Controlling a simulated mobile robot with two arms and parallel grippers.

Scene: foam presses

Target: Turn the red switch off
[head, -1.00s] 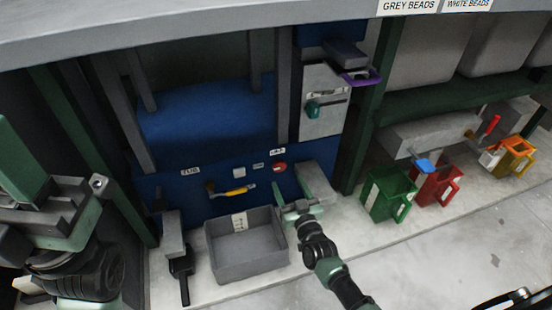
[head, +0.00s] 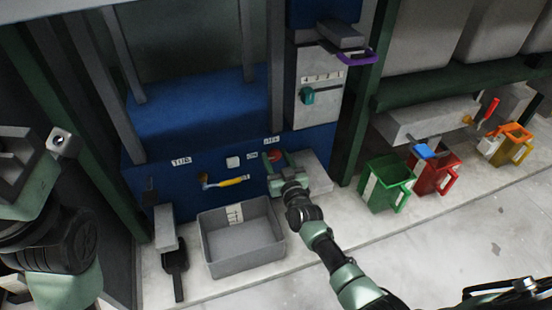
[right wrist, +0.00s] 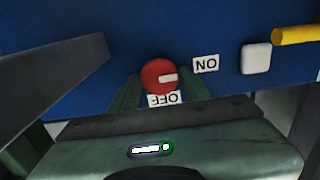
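The red switch (head: 274,156) is a round knob on the blue panel of the press, and it also shows in the right wrist view (right wrist: 158,76). Its white mark points right, toward the ON label (right wrist: 206,64). The OFF label (right wrist: 164,99) is just below the knob, upside down in that view. My right gripper (head: 277,163) is open in front of the switch. Its two green fingers show below left and below right of the knob, and I cannot tell whether they touch it. My left gripper (head: 35,160) is partly in view at the far left, away from the panel.
A yellow-handled lever (head: 230,181) and a white button (head: 233,162) are left of the switch. A grey bin (head: 212,248) stands below them. A grey block (head: 312,175) is right of my right gripper. Green (head: 378,190) and red (head: 434,176) containers stand farther right.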

